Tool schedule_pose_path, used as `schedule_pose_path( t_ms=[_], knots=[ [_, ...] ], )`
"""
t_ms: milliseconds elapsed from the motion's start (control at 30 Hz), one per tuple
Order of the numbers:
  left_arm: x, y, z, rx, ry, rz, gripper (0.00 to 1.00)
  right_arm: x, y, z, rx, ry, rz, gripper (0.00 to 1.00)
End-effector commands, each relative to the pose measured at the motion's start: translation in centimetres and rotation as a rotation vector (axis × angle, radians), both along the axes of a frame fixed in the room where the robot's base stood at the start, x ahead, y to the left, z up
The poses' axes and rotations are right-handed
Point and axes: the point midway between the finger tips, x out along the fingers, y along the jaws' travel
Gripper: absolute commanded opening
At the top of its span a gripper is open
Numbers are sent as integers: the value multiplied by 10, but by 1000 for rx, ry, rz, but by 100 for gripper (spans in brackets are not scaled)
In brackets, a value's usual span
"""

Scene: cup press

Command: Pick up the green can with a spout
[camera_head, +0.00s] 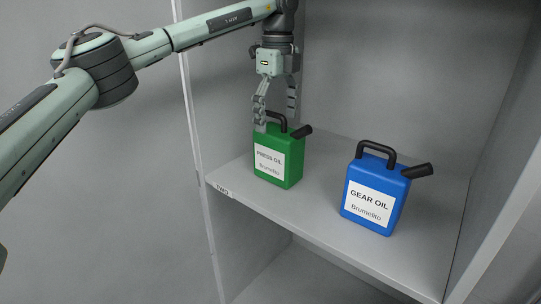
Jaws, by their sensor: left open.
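The green can (287,175) has a dark handle and a short dark spout pointing right, with a white label reading "PRESS OIL Brumelito". It stands upright on the shelf (320,215). My left gripper (275,118) points down from above, with its two fingers spread around the can's top handle. One finger is at the left end of the handle and the other is above and right of it. I cannot tell whether the fingers touch the can. My right gripper is not in view.
A blue can (400,196) labelled "GEAR OIL Brumelito" stands upright on the same shelf, right of the green can, with its spout pointing right. A label (223,190) reading "TWO" is on the shelf's front edge. Cabinet walls enclose the shelf at left, back and right.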

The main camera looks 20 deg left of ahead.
Motion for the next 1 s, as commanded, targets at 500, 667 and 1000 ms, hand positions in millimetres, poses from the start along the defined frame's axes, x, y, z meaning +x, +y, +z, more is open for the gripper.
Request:
schedule_pose_path(
  t_ms=[500, 667, 1000],
  knots=[
    [-4, -5, -59, 1, 0, -1, 84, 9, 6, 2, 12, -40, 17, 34],
    [-3, -5, -73, -1, -2, 0, 84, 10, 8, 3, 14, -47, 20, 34],
    [-3, -5, -73, -1, -3, -1, 65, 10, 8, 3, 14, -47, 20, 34]
  ],
)
